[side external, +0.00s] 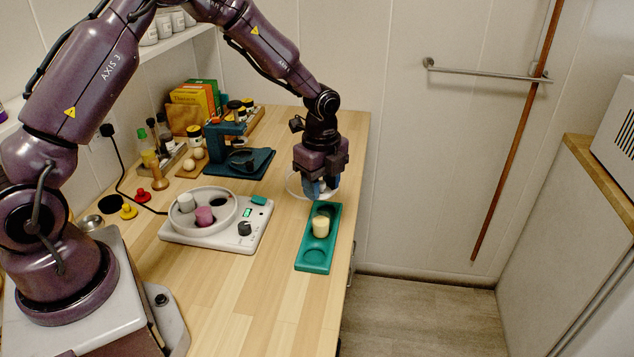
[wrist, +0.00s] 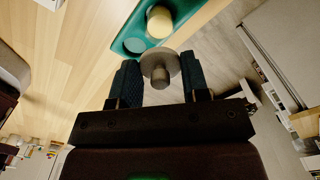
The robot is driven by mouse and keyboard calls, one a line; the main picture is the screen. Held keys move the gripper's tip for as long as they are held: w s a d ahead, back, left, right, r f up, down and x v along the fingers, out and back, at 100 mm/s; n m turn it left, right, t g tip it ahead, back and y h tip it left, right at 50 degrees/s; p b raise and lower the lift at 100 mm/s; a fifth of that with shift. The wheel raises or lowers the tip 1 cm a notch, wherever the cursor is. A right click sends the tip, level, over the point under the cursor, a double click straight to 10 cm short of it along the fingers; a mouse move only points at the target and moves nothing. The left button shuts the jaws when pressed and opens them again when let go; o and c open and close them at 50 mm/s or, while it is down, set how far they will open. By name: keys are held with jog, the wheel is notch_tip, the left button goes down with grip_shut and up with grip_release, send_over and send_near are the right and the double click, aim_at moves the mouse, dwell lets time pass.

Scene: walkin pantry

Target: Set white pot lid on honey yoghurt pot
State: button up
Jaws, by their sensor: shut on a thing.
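The pale yellow pot (side external: 321,228), which looks like the honey yoghurt pot, stands upright in a green tray (side external: 303,262); it also shows in the wrist view (wrist: 159,22). My gripper (wrist: 161,78) is shut on the white pot lid (wrist: 147,64), which looks grey in shadow. The lid sits between the blue fingers with its knob towards the wrist camera. In the side view my gripper (side external: 319,190) is above the counter just behind the tray's far end, apart from the pot. The lid is not clearly visible there.
A white appliance (side external: 208,233) with a round bowl holds a white pot (side external: 186,203) and a pink pot (side external: 204,216). A teal stand (side external: 226,140) is behind it. A pale round dish (side external: 294,184) lies by my gripper. The counter's right edge runs close to the tray.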

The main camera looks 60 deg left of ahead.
jog(key=shift+f, duration=2.5)
jog(key=shift+f, duration=0.45)
jog(key=o, duration=1.4)
jog(key=shift+o, duration=0.2)
jog(key=shift+r, duration=3.55)
